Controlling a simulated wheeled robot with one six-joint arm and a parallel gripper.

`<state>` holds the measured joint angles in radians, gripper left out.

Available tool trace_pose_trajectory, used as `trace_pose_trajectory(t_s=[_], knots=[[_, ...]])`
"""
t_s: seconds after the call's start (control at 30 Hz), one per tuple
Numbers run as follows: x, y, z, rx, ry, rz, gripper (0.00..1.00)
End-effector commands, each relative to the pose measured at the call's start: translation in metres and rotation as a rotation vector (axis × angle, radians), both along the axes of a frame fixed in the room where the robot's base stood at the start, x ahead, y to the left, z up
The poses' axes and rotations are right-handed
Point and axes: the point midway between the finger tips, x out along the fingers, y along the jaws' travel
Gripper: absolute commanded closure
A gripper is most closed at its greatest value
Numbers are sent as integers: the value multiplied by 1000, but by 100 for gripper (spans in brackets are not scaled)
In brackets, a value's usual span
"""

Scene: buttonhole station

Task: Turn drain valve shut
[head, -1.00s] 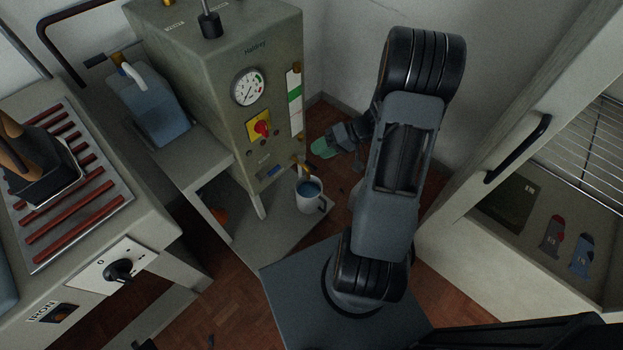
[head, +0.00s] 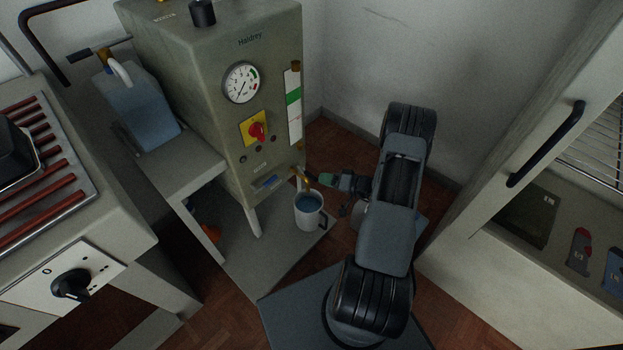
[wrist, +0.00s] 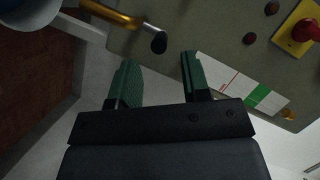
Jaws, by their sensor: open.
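The drain valve is a brass tap (head: 302,178) low on the front right of the grey-green boiler (head: 232,165), above a white mug (head: 309,214) of bluish liquid. In the wrist view the brass tap (wrist: 116,15) runs to a dark-tipped lever (wrist: 159,43). My gripper (head: 319,178) is just right of the tap, pointing at it. In the wrist view my gripper (wrist: 160,65) has its green-padded fingers apart, and the lever tip shows just beyond the gap between them. Nothing is held. I cannot tell whether the lever touches a finger.
The mug stands on a low shelf (head: 268,250) under the tap. A red-and-yellow switch (head: 256,131) and a gauge (head: 241,83) are on the boiler front. A blue water container (head: 140,110) stands left. A cabinet with a black handle (head: 548,143) is at right.

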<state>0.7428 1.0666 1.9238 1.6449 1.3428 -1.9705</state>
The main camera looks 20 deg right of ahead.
Motion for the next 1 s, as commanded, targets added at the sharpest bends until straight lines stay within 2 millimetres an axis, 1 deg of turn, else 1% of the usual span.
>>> trace_pose_trajectory(t_s=[0.03, 0.2, 0.4, 0.57, 0.83, 0.87, 1.0], knots=[[7, 8, -4, 0, 0, 5, 57], [26, 25, -9, 0, 0, 4, 57], [41, 36, -12, 0, 1, 1, 57], [45, 40, -13, 1, 1, 1, 57], [45, 40, -13, 1, 1, 1, 57], [45, 40, -13, 1, 1, 1, 58], [45, 40, -13, 1, 1, 1, 71]])
